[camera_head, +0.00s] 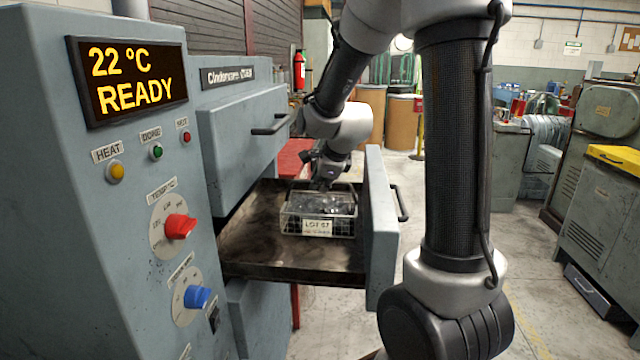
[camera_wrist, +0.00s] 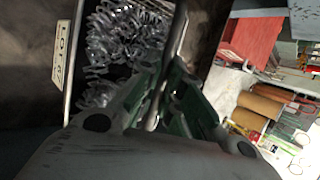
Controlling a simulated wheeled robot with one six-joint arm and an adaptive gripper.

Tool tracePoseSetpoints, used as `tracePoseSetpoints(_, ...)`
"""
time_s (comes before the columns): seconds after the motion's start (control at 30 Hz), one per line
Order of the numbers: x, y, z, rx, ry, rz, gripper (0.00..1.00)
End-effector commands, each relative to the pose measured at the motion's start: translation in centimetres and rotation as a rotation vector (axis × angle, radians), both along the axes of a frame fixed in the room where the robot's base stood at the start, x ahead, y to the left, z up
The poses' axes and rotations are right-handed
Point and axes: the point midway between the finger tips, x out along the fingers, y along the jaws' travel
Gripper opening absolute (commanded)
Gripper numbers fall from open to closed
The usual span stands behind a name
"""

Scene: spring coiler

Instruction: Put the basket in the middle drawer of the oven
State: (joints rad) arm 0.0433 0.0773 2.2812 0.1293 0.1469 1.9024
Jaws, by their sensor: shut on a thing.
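The wire basket (camera_head: 317,228), labelled LOT 67 and filled with small metal springs, is in the pulled-out middle drawer (camera_head: 290,268) of the oven (camera_head: 140,225). It also shows in the wrist view, with its springs (camera_wrist: 125,40) and label. My gripper (camera_head: 322,182) is over the basket's far side, shut on its rim or handle; its fingers (camera_wrist: 172,105) meet on a bar in the wrist view. I cannot tell whether the basket rests on the drawer floor or hangs just above it. The drawer front (camera_head: 380,230) stands to the right of the basket.
The closed upper drawer (camera_head: 243,145) is above and left of the open one. The display (camera_head: 128,80) reads 22 °C READY. A red surface (camera_head: 293,155) lies behind the drawer. Machines with a yellow top (camera_head: 615,155) stand at the right, with clear floor between.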

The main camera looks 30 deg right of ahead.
Motion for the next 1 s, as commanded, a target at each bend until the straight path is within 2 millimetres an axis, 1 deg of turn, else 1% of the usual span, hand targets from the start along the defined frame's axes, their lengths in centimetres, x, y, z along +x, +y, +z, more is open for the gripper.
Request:
tracePoseSetpoints(0.23,0.1,0.0,-0.1,0.001,-0.002,-0.001,0.0)
tracePoseSetpoints(0.27,0.0,0.0,-0.1,0.001,0.0,-0.001,0.14)
tracePoseSetpoints(0.33,0.0,0.0,-0.1,0.001,0.0,-0.001,0.27)
tracePoseSetpoints(0.37,0.0,0.0,-0.1,0.001,0.0,-0.001,0.3)
tracePoseSetpoints(0.63,0.0,0.0,-0.1,0.001,0.0,-0.001,0.3)
tracePoseSetpoints(0.73,-0.1,0.0,0.4,0.0,-0.001,0.0,0.3)
tracePoseSetpoints(0.87,-1.2,0.0,1.9,0.0,-0.004,-0.001,0.3)
tracePoseSetpoints(1.0,-3.1,0.0,4.6,0.0,-0.007,-0.001,0.3)
